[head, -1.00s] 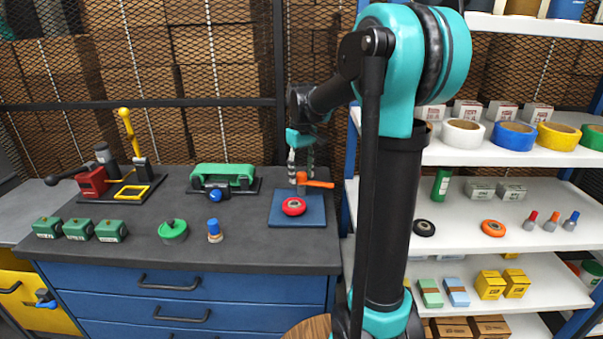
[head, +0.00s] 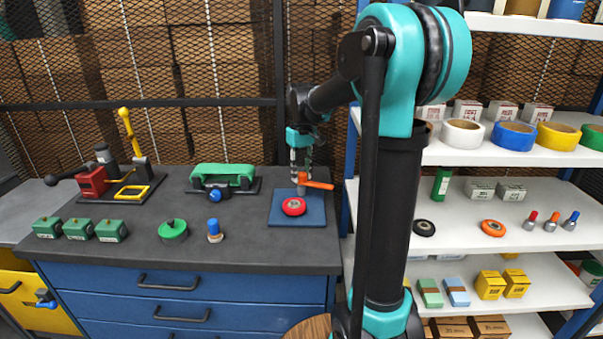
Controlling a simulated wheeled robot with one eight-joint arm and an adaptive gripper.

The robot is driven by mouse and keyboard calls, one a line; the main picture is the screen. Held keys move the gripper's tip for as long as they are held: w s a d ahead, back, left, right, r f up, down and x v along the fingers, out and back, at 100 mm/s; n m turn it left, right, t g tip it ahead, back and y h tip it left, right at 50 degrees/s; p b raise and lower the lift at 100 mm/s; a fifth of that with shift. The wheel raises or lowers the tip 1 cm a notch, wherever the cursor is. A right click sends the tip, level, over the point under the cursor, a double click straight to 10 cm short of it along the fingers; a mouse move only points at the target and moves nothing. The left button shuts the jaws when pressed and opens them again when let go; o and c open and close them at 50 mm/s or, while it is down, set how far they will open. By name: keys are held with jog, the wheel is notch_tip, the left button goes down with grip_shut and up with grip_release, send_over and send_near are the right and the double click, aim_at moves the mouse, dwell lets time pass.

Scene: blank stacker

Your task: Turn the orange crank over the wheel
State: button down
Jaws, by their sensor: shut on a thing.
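The orange crank (head: 319,185) stands on the blue plate (head: 315,217) at the right end of the workbench. Its bar points to the right. The red wheel (head: 294,207), with a pale centre, lies on the plate in front of the crank and to the left of its bar. The bar is not over the wheel. My gripper (head: 302,173) points down from above and is shut on the upper part of the crank near its post. The exact contact is small and partly hidden by the fingers.
A green-topped fixture (head: 222,176) stands left of the plate. A red vise-like tool and yellow-handled clamp (head: 130,135) stand farther left. Green blocks (head: 78,229), a green round part (head: 173,231) and a blue-capped part (head: 214,231) line the front. Shelves (head: 470,203) stand at right.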

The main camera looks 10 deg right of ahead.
jog(key=m, duration=0.8)
jog(key=shift+m, duration=0.4)
jog(key=m, duration=0.4)
jog(key=shift+m, duration=2.1)
jog(key=c, duration=1.1)
grip_release()
jog(key=shift+c, duration=0.2)
